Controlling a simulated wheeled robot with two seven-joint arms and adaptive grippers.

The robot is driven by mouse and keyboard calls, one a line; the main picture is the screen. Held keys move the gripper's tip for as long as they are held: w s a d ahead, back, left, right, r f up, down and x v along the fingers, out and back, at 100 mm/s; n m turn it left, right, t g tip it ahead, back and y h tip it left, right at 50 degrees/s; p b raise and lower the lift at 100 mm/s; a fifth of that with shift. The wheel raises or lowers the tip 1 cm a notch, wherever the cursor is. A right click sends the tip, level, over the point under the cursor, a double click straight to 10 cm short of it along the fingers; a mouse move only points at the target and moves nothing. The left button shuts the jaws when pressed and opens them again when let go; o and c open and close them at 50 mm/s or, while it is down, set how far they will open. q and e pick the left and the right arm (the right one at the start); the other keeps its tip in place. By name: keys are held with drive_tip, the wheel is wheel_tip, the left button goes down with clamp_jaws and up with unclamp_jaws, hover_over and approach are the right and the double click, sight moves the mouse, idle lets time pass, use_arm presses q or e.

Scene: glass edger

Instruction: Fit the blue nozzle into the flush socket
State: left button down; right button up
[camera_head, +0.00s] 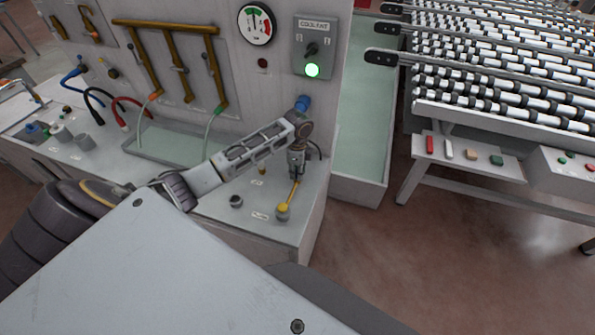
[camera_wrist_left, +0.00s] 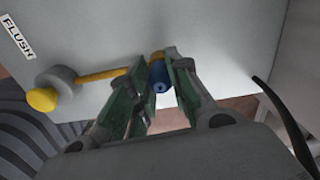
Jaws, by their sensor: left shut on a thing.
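In the left wrist view, a blue nozzle (camera_wrist_left: 158,76) with a brass-coloured part sits between the two fingers of my left gripper (camera_wrist_left: 158,85). The gripper is shut on it. In the head view, my left gripper (camera_head: 296,176) points down over the right end of the bench top; the nozzle does not show clearly there. A yellow bar with a rounded end (camera_head: 283,208) is close by its tips; its rounded end (camera_wrist_left: 42,100) and grey collar are beside a FLUSH label (camera_wrist_left: 17,37). A grey ring-like socket (camera_head: 236,201) stands farther left; I cannot tell which is the flush socket.
The bench (camera_head: 265,235) has a front edge near my arm. A green-lit coolant box (camera_head: 313,50) and a gauge (camera_head: 257,25) are on the panel behind. A shallow basin (camera_head: 170,145) and coloured hoses lie left. A roller conveyor (camera_head: 500,90) stands right.

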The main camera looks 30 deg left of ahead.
use_arm(q)
drive_tip(key=c, duration=1.3)
unclamp_jaws()
drive_tip(key=shift+f, duration=0.1)
drive_tip(key=shift+o, duration=0.2)
wheel_tip(320, 180, up, 12)
idle(0.4)
